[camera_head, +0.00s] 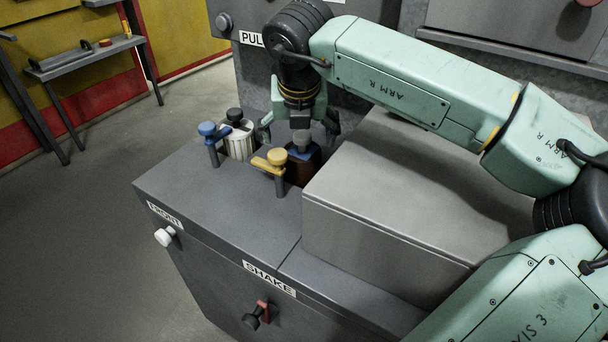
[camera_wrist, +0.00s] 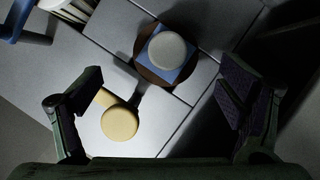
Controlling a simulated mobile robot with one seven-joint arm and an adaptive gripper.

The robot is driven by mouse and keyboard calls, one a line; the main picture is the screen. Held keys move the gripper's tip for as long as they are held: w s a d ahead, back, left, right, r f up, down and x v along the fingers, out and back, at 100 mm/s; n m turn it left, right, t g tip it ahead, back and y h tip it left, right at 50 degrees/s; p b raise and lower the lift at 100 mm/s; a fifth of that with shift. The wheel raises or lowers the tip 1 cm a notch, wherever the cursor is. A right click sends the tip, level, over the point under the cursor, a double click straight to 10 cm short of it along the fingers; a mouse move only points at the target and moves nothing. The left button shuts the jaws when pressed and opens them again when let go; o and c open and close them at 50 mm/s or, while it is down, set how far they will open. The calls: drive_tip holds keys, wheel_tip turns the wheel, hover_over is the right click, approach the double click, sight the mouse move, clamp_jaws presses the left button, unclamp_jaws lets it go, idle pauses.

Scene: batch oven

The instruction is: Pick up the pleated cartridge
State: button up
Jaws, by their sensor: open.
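The pleated cartridge (camera_head: 239,144) is a white ribbed cylinder with a dark knob on top. It stands upright on the dark cabinet top, behind the blue-handled post. In the wrist view only its pleated white side (camera_wrist: 63,8) shows, cut off at the upper left. My gripper (camera_head: 298,130) is open and empty. It hangs to the right of the cartridge, above a dark brown container with a blue cap (camera_head: 303,168). In the wrist view my open fingers (camera_wrist: 158,108) spread on either side of the yellow handle, with the blue-capped container beyond.
A blue-handled post (camera_head: 210,132) and a yellow-handled post (camera_head: 272,158) rise from the cabinet top (camera_head: 215,205) near the cartridge. A large grey box (camera_head: 385,215) stands to the right, beneath my arm. The cabinet's left front top is clear.

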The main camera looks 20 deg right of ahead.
sight(302, 146)
drive_tip(key=x, duration=0.7)
drive_tip(key=shift+s+d, duration=0.1)
drive_tip(key=shift+d, duration=0.25)
drive_tip(key=shift+c, duration=0.4)
drive_tip(key=shift+r, duration=0.1)
drive_tip(key=c, duration=2)
drive_tip(key=shift+o, duration=0.2)
